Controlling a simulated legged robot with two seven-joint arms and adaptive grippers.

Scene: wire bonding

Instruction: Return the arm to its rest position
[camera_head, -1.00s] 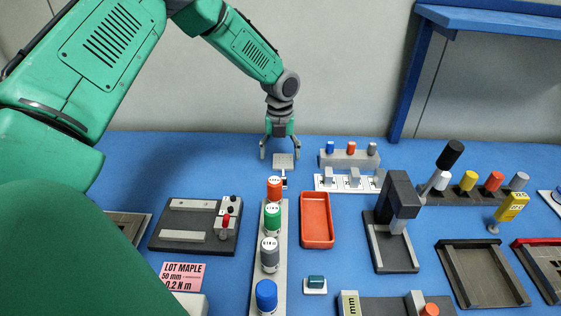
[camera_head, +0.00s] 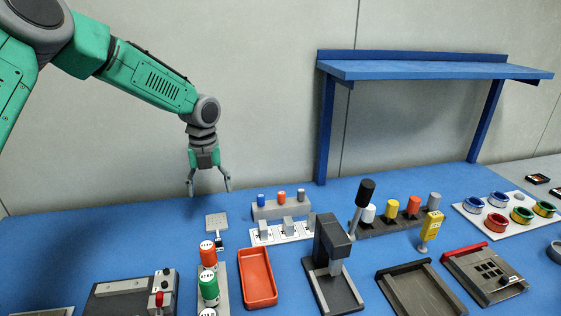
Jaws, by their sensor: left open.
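My left gripper (camera_head: 209,184) hangs from the green arm in the upper left of the head view. Its two fingers are spread and nothing is between them. It is above the back of the blue table (camera_head: 120,235), clear of the surface. A small grey square plate (camera_head: 217,224) lies on the table a little below and to the right of it in the picture. My right gripper is not in view.
A blue shelf (camera_head: 430,70) stands at the back right. An orange tray (camera_head: 257,277), a dark press-like fixture (camera_head: 331,262), a row of capped cylinders (camera_head: 209,287) and a white board of coloured rings (camera_head: 497,201) stand in front. The back left of the table is clear.

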